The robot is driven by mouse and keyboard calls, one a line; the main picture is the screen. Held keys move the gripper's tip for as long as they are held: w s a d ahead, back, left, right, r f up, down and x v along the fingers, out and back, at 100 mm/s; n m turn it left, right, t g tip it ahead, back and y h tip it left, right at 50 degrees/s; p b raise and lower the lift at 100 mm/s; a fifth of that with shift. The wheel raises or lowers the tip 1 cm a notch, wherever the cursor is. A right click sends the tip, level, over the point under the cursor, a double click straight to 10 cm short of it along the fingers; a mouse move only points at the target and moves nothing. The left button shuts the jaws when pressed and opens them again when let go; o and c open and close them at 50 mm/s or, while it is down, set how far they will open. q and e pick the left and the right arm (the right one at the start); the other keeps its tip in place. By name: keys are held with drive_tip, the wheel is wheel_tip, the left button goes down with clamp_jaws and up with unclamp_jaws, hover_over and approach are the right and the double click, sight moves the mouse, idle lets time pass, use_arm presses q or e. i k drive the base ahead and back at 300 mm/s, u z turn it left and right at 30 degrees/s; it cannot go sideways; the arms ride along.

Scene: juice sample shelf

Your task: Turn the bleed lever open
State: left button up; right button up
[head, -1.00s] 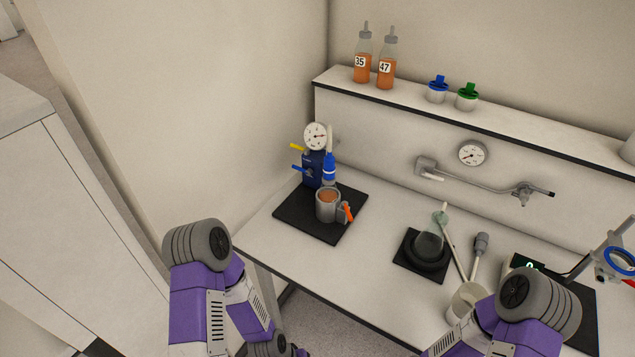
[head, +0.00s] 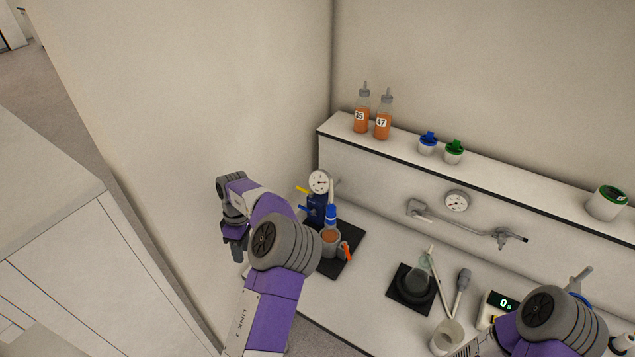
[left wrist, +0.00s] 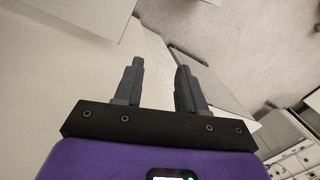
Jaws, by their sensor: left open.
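A blue device (head: 316,208) with a round dial gauge (head: 319,182) on top stands on a black mat (head: 345,262) by the left wall. A yellow lever (head: 302,189) and a blue lever (head: 304,207) stick out from its left side; I cannot tell which is the bleed lever. A grey cup (head: 331,244) of orange liquid with an orange-red lever beside it stands in front. My left gripper (head: 237,254) points down, left of the device and apart from it. Its fingers are open and empty in the left wrist view (left wrist: 160,88). My left arm partly hides the mat.
Two juice bottles (head: 372,120) and blue-lidded and green-lidded pots stand on the shelf (head: 500,178). A flask (head: 421,275) on a black base, a white cup (head: 446,338) and a scale (head: 500,303) are farther right. The wall is close on the left of my left gripper.

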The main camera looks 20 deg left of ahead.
sight(311, 193)
drive_tip(key=z, duration=3)
drive_tip(key=k, duration=0.85)
drive_tip(key=u, duration=2.25)
drive_tip(key=i, duration=1)
